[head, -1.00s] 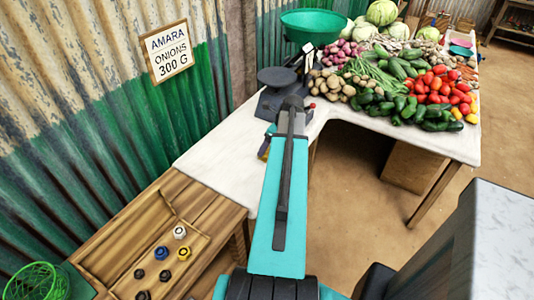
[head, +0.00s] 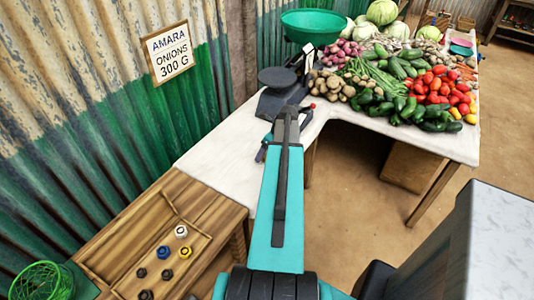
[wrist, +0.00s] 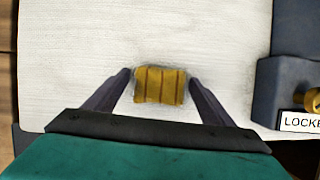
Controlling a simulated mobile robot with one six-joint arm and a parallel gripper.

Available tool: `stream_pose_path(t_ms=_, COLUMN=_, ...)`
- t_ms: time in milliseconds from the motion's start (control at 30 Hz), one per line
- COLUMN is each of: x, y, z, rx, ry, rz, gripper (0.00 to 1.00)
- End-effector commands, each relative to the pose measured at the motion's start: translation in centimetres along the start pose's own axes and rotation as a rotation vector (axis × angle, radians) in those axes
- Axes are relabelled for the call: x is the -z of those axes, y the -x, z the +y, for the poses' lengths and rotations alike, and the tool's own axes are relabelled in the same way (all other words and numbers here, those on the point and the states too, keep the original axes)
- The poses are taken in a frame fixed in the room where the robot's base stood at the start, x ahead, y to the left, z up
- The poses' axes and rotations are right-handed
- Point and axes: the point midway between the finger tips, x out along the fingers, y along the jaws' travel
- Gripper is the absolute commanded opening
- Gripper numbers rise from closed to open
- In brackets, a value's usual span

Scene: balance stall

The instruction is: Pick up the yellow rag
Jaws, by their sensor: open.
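The yellow rag (wrist: 161,86) lies on the white tabletop in the wrist view, small, folded and ridged. My gripper (wrist: 160,76) is open, with one finger on each side of the rag and a gap to each. I cannot tell how high the fingertips are above the table. In the head view my arm reaches over the white table (head: 222,159), and the rag is hidden behind it.
A dark balance scale (head: 283,95) with a green bowl (head: 311,25) stands close by; its dark base also shows at right in the wrist view (wrist: 283,85). Vegetables, including tomatoes (head: 437,88), cover the far table. A wooden tray (head: 125,258) holds several weights at lower left.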

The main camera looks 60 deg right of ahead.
Motion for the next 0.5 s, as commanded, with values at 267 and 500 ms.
stream_pose_path(t_ms=267, x=0.04, y=0.05, z=-0.03, rx=0.0, ry=-0.001, rz=0.0, gripper=0.77)
stream_pose_path(t_ms=500, x=0.05, y=0.06, z=-0.04, rx=0.0, ry=-0.001, rz=0.0, gripper=0.41)
